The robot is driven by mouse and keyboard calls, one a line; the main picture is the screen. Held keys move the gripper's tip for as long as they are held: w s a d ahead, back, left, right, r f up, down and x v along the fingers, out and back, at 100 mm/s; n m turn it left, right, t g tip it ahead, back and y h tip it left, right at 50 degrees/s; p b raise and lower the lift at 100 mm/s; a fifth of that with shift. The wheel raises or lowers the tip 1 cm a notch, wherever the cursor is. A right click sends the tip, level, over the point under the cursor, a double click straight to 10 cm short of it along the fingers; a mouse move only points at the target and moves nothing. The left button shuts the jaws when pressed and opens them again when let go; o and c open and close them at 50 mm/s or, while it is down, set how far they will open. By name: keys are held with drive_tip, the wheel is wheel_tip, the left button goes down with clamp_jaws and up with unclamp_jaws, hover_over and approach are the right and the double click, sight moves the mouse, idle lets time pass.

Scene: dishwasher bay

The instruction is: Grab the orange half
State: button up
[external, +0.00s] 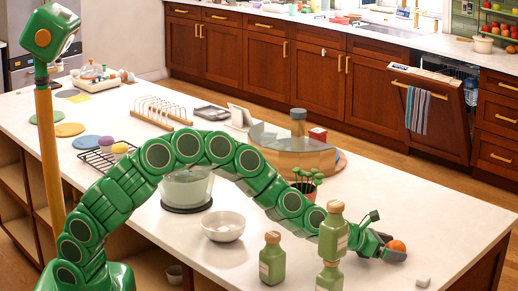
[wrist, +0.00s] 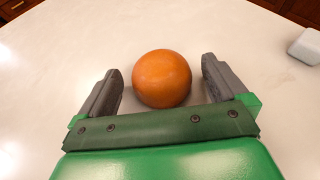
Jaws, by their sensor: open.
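The orange half (wrist: 162,78) shows as a round, orange, domed shape on the pale countertop in the wrist view; its underside is hidden. It lies between the two grey fingers of my gripper (wrist: 161,88), with a gap on each side, so the fingers do not visibly touch it. In the external view the orange half (external: 397,246) is at the right end of the island, at the tip of my green arm. My gripper (external: 388,249) is open around it, low over the counter, and partly hides it.
A small white block (wrist: 306,46) lies to the right of the fingers and also shows in the external view (external: 423,281). Green bottles (external: 333,232) stand just left of my gripper. A potted plant (external: 306,183) stands behind my forearm. The counter beyond the orange half is clear.

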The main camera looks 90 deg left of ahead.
sight(392, 244)
drive_tip(key=c, duration=1.1)
drive_tip(key=shift+r, duration=0.1)
drive_tip(key=shift+r, duration=1.45)
drive_tip(key=shift+w+a+r+v, duration=0.2)
drive_tip(key=shift+r+v, duration=0.4)
drive_tip(key=shift+v, duration=2.15)
drive_tip(key=shift+w+a+r+v, duration=0.2)
drive_tip(key=shift+r+v, duration=0.4)
drive_tip(key=shift+v, duration=2.2)
drive_tip(key=shift+w+a+r+v, duration=0.2)
drive_tip(key=shift+r+v, duration=0.35)
drive_tip(key=shift+v, duration=2.2)
